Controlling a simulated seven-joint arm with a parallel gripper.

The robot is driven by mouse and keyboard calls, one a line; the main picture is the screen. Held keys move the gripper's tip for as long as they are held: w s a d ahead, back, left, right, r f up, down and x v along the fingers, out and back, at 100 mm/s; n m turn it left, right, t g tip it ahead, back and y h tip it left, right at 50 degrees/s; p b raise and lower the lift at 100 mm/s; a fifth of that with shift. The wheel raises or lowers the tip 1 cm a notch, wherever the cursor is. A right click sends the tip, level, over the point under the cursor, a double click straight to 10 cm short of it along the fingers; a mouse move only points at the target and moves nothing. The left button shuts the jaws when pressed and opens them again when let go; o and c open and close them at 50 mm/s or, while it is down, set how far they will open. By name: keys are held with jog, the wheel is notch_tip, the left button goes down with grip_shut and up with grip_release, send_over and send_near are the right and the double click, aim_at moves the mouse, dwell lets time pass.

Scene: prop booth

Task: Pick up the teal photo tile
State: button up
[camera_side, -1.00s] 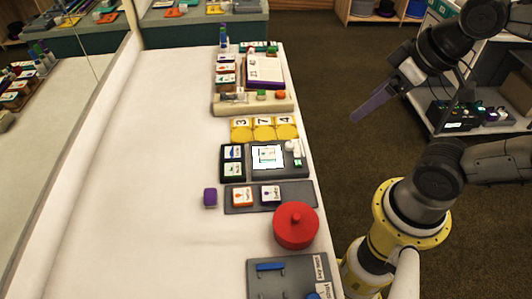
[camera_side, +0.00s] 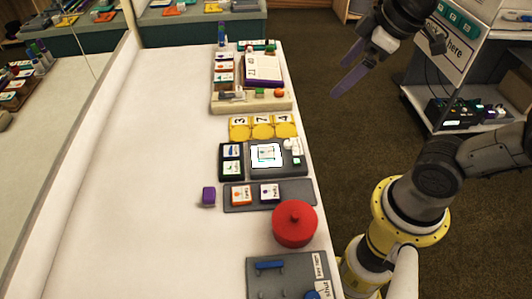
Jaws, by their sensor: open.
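Two small picture tiles lie in a black tray (camera_side: 222,163) left of a grey device. The nearer one (camera_side: 232,168) looks teal-green and may be the teal photo tile; its picture is too small to read. The farther one (camera_side: 232,152) looks blue. An orange-edged tile (camera_side: 241,196) and a dark purple-edged tile (camera_side: 270,193) lie on a grey tray (camera_side: 293,200) nearer the front. My gripper (camera_side: 348,70), with purple fingers, is open and empty, up over the floor to the right of the table, well apart from all tiles.
A red lidded pot (camera_side: 294,225) stands near the right edge. The grey device (camera_side: 292,172), yellow number plates (camera_side: 262,127) and a beige rack (camera_side: 232,105) line the right side. The table's left half is clear.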

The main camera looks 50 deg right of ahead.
jog(key=w+f+n+g, duration=0.1)
jog(key=w+n, duration=0.1)
jog(key=w, duration=0.4)
jog(key=n+g, duration=0.3)
jog(key=g, duration=0.2)
send_over(266, 152)
notch_tip(266, 152, down, 14)
jog(key=f, duration=0.8)
jog(key=shift+s+d+f, duration=0.2)
jog(key=shift+s+f, duration=0.1)
jog(key=shift+w+a+f, duration=0.1)
jog(key=shift+w+f, duration=0.05)
jog(key=shift+f, duration=1.2)
jog(key=shift+w+a+f, duration=0.1)
jog(key=shift+w+f, duration=0.05)
jog(key=shift+f, duration=1.15)
jog(key=shift+c, duration=0.3)
